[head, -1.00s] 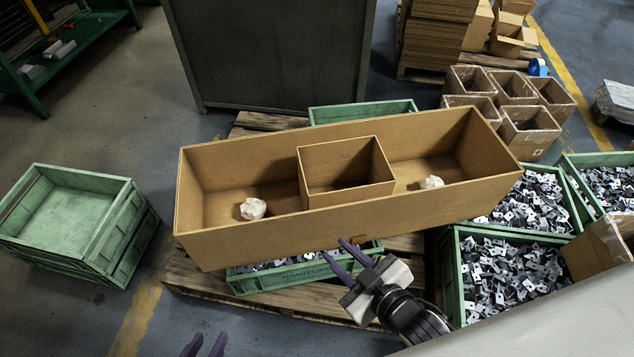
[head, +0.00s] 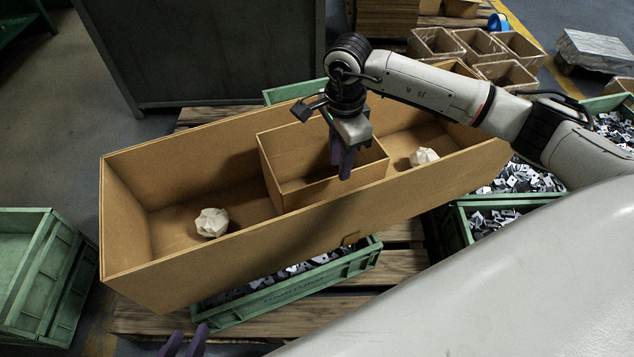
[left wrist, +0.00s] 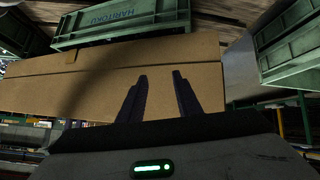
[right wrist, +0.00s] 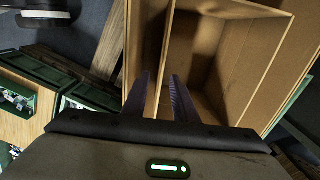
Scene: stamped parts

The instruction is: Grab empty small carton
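The small carton (head: 290,150) is a brown open-topped box, empty where I can see inside. It stands in the middle of a long brown carton (head: 250,262), and it also shows in the right wrist view (right wrist: 205,55). My right gripper (head: 342,163) points down at the small carton's opening, by its near right side. Its fingers are apart in the right wrist view (right wrist: 161,97), with a carton wall edge showing between them; I cannot tell if they touch it. My left gripper (head: 185,342) is open and empty at the bottom left, facing the long carton's side in the left wrist view (left wrist: 160,97).
White crumpled lumps (head: 212,222) (head: 424,157) lie in the long carton on either side of the small carton. Green crates of metal parts (head: 290,287) are below and at the right. A stacked green crate (head: 55,285) stands left. Several open boxes (head: 478,45) stand at the back right.

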